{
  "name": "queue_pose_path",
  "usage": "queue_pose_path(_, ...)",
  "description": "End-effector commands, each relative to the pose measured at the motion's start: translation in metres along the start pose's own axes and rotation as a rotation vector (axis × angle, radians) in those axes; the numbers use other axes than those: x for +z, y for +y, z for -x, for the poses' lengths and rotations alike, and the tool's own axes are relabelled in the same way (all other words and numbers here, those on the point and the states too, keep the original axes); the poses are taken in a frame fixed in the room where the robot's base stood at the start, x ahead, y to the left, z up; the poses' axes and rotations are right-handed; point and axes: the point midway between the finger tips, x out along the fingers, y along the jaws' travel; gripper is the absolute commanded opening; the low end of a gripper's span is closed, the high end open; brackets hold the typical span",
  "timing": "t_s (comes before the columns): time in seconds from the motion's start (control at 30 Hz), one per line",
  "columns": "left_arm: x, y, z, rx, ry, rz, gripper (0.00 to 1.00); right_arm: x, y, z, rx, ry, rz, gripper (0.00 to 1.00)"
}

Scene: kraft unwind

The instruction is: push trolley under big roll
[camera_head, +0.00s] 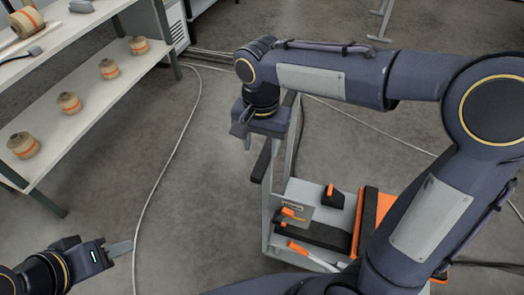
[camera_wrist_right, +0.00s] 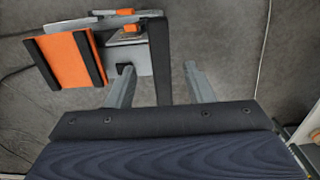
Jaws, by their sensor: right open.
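The trolley has a grey frame (camera_head: 267,212), an orange deck with black rails (camera_head: 368,215) and a black handle bar (camera_head: 262,162). Its deck also shows at the upper left of the right wrist view (camera_wrist_right: 68,62). My right gripper (camera_head: 245,138) points down just above the handle bar. In the right wrist view its two fingers (camera_wrist_right: 161,88) are apart, with the black bar (camera_wrist_right: 158,55) showing between them; contact is not visible. My left gripper (camera_head: 120,249) is at the lower left, away from the trolley, seen edge-on. No big roll is in view; my right arm hides part of the trolley.
A white shelf rack (camera_head: 105,92) with several small brown rolls stands at the upper left. A pale cable (camera_head: 160,175) runs along the grey floor between rack and trolley. The floor left of the trolley is otherwise clear. A metal stand foot (camera_head: 380,38) is at the back.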

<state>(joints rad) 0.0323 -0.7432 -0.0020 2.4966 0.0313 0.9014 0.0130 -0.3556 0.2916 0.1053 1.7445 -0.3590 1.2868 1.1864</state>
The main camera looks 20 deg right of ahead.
Motion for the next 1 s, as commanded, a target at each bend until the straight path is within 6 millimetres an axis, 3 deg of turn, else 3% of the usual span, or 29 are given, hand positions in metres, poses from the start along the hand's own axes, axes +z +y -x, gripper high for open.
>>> queue_pose_path(0.1, 0.001, -0.001, -0.001, 0.0, 0.0, 0.0, 0.36, 0.0, 0.001, -0.023, 0.005, -0.003, -0.001, 0.48)
queue_pose_path(0.3, 0.001, -0.001, -0.002, 0.0, 0.0, 0.0, 0.36, 0.0, 0.001, -0.05, 0.002, -0.002, 0.0, 0.48)
queue_pose_path(0.7, 0.001, -0.001, -0.002, 0.0, 0.0, 0.0, 0.36, 0.0, 0.001, -0.059, -0.001, -0.001, 0.0, 0.48)
queue_pose_path(1.0, 0.001, -0.001, -0.002, 0.0, 0.0, 0.0, 0.36, 0.0, 0.001, -0.059, -0.001, -0.001, 0.0, 0.1)
